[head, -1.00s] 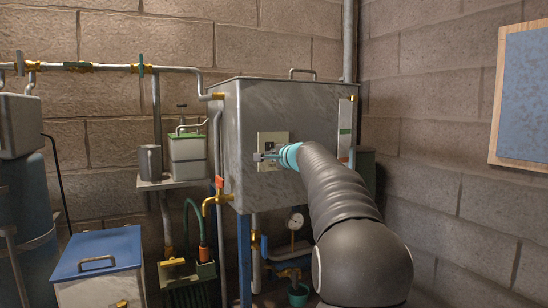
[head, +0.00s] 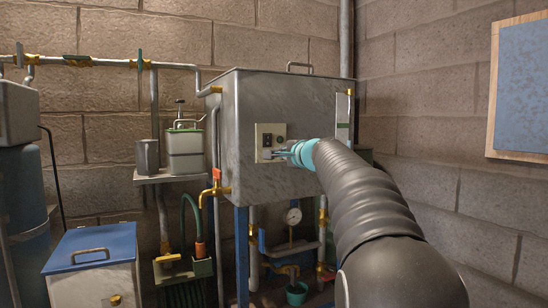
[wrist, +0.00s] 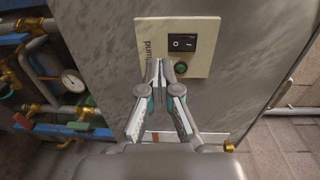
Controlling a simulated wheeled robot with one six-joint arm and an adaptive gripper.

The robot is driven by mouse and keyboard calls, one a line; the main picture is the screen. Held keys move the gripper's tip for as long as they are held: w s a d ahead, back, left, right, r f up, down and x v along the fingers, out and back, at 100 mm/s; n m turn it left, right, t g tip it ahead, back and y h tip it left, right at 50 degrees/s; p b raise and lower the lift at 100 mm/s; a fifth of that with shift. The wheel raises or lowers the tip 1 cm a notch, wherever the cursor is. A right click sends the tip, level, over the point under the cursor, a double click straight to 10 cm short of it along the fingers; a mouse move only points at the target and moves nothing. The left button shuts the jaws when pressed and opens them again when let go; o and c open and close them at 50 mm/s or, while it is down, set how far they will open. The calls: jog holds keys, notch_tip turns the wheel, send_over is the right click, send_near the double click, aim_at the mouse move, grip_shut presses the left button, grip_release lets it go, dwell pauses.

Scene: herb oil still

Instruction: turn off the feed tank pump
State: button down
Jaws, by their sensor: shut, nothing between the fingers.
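The feed tank (head: 290,105) is a grey metal box on blue legs against the back wall. On its front is a cream switch plate (head: 262,132), which also shows in the wrist view (wrist: 205,30). The plate has a black rocker switch (wrist: 182,43) with white marks, a round green lamp or button (wrist: 181,68) below it, and lettering that reads "pump", partly hidden. My gripper (wrist: 160,64) is shut and empty, its tips just below and left of the rocker, over the plate's lower part. I cannot tell whether the tips touch the plate.
Left of the tank, a shelf (head: 165,178) holds a grey cup (head: 148,155) and a green-and-white canister (head: 186,150). A brass tap (head: 213,192) sticks out at the tank's lower left. Below are pipes and a gauge (head: 293,216). A blue-lidded box (head: 95,243) stands front left.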

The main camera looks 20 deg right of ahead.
jog(key=s, duration=0.3)
jog(key=s+b, duration=0.1)
jog(key=s, duration=0.1)
jog(key=shift+s+d+f, duration=0.3)
jog(key=shift+s+d, duration=0.05)
jog(key=shift+d, duration=0.05)
